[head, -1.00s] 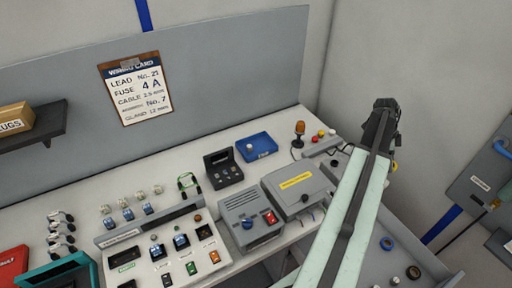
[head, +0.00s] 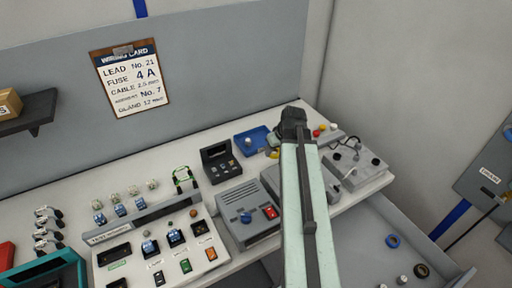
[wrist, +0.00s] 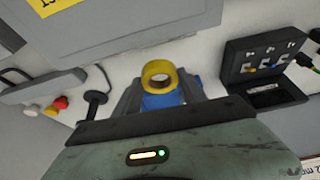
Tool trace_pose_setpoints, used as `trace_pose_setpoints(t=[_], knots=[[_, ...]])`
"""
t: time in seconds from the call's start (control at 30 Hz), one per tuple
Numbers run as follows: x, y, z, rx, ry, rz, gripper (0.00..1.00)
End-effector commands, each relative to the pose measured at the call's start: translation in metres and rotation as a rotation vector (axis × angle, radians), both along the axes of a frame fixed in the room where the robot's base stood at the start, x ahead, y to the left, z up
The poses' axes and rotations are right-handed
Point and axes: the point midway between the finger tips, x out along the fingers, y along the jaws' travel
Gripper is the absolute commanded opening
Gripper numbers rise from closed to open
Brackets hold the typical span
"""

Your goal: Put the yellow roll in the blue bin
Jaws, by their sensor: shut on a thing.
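The yellow roll (wrist: 156,70) sits between the two fingers of my gripper (wrist: 160,86) in the wrist view, and the gripper is shut on it. A bit of yellow roll (head: 274,154) also shows beside the arm's end in the head view. The blue bin (head: 241,145) is a shallow tray on the bench, just left of my gripper in the head view. Blue of the bin (wrist: 162,102) shows behind the roll in the wrist view. The roll's height above the bin is hard to tell. My arm hides the fingertips in the head view.
A black open case (head: 221,165) stands left of the bin. A grey box (head: 271,179) lies partly behind my arm. A drawer or tray with several rolls (head: 393,241) is at lower right.

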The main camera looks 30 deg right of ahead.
Motion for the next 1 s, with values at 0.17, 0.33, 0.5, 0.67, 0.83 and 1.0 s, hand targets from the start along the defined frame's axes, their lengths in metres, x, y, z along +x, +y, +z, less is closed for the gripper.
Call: trace_pose_setpoints(t=[0.17, 0.33, 0.5, 0.67, 0.83, 1.0], knots=[[0.02, 0.042, -0.01, -0.001, -0.005, 0.251, 0.03], [0.023, 0.05, -0.01, -0.002, -0.004, 0.302, 0.03], [0.047, 0.034, -0.013, -0.002, -0.004, 0.3, 0.03], [0.085, 0.009, -0.018, -0.003, -0.003, 0.298, 0.03], [0.119, -0.013, -0.022, -0.003, -0.003, 0.298, 0.03], [0.144, -0.029, -0.024, -0.003, -0.003, 0.298, 0.03]])
